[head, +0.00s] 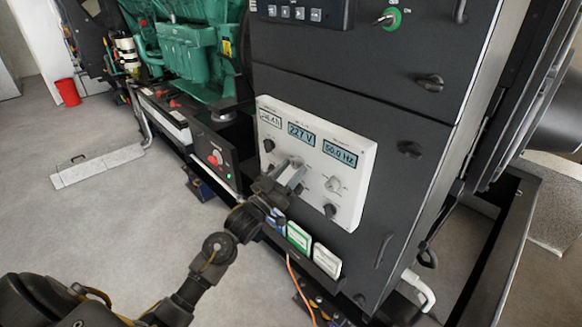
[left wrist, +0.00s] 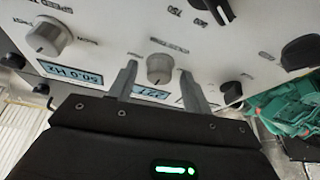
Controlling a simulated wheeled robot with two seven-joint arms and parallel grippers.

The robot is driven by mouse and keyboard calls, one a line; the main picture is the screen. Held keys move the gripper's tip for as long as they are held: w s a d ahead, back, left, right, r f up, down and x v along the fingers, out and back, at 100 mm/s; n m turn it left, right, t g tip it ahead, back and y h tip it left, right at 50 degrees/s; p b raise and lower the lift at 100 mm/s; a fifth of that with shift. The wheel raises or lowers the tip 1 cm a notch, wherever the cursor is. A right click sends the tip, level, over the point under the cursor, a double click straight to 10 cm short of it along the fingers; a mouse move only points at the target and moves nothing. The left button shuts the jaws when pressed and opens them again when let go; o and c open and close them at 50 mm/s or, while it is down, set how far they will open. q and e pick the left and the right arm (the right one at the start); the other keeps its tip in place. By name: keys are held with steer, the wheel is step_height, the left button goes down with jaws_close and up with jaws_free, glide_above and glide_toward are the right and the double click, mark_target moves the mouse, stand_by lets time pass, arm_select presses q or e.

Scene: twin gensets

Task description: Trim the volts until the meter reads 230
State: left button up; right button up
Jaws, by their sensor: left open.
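The white control panel (head: 345,205) on the dark cabinet carries a volt meter (head: 301,134) that reads 227 V. The meter also shows upside down and partly covered in the left wrist view (left wrist: 148,93). My left gripper (head: 297,168) is at the panel below this meter. In the left wrist view its two open fingers (left wrist: 159,76) stand on either side of a grey round knob (left wrist: 160,68). I cannot tell whether they touch it. In the head view the gripper largely hides that knob. My right gripper is in neither view.
A frequency display (head: 340,152) reads 50.0 Hz. Other knobs surround the gripper, including a grey one (head: 333,184) and a black one (head: 330,211). A box with a red button (head: 215,158) stands left of the panel. The floor at left is mostly clear.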

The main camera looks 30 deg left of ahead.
arm_select(q)
steer(key=shift+w, duration=0.15)
steer(key=shift+c, duration=0.3)
steer(key=c, duration=0.9)
steer(key=shift+f+m+h+b, duration=0.15)
steer(key=shift+m+h+b, duration=0.25)
steer(key=shift+m+b, duration=0.45)
steer(key=m+g+h+b, duration=0.1)
steer(key=m+h, duration=0.1)
steer(key=m, duration=0.2)
steer(key=shift+a, duration=0.2)
steer(key=shift+r+m+h, duration=0.2)
steer(key=shift+m+h, duration=0.1)
steer(key=shift+m, duration=0.25)
steer(key=o, duration=1)
steer(key=shift+c, duration=0.2)
